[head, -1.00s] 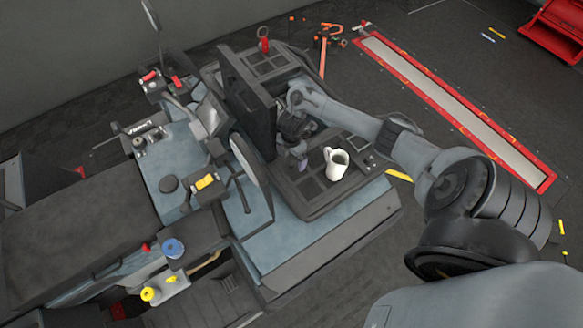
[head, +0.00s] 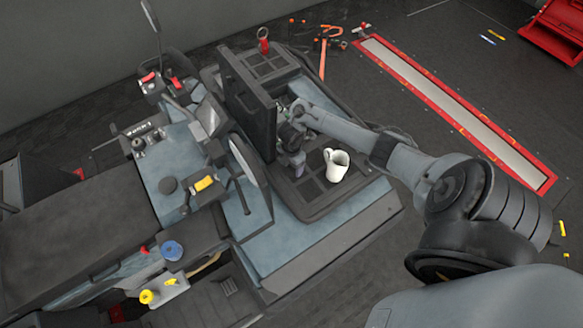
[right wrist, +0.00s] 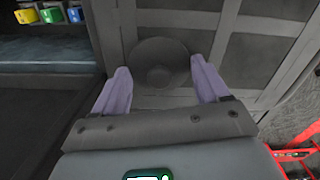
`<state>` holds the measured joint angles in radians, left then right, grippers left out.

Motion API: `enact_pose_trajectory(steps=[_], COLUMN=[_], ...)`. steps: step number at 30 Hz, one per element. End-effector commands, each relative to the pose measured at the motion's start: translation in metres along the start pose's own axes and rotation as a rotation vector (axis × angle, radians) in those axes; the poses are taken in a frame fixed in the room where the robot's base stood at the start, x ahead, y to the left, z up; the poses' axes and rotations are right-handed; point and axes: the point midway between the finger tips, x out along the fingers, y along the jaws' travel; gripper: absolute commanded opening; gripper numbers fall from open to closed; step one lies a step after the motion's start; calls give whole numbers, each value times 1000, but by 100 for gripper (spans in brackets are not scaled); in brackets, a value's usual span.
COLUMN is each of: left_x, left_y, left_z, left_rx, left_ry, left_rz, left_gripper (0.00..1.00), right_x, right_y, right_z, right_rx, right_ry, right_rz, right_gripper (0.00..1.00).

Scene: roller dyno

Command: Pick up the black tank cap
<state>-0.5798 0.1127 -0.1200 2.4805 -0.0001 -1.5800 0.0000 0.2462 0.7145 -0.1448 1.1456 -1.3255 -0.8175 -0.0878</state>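A round black cap (right wrist: 160,62) with a raised centre lies on the dark ribbed panel in the right wrist view. My right gripper (right wrist: 160,88) is open, its two pale purple fingers pointing towards the cap, one on each side of its near edge. I cannot tell whether they touch it. In the head view my right gripper (head: 296,165) is over the dark rear deck of the vehicle, beside an upright black panel, and the cap is not clearly seen there. My left gripper is not in view.
A white mug (head: 337,165) stands on the deck just right of my right gripper. The upright black panel (head: 250,115) is close on the left. A red object (head: 263,41) stands at the deck's far end. Coloured containers (right wrist: 50,15) show in the right wrist view.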

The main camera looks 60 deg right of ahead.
Motion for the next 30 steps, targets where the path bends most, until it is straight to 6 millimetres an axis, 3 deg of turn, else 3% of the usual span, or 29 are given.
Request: enact_pose_trajectory(steps=[2,13,17,24,30], left_x=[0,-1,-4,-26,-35], left_y=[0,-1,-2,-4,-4], left_z=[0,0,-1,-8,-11], left_rx=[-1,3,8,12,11], left_ry=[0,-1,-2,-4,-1], left_rz=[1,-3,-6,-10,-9], left_gripper=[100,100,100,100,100], right_x=[0,-10,-29,-76,-99], right_y=[0,1,2,1,6], right_z=[0,0,0,1,9], right_rx=[0,-1,-2,-3,17], right_ry=[0,0,0,-4,-4], right_rz=[0,3,4,3,3], right_gripper=[45,45,45,45,45])
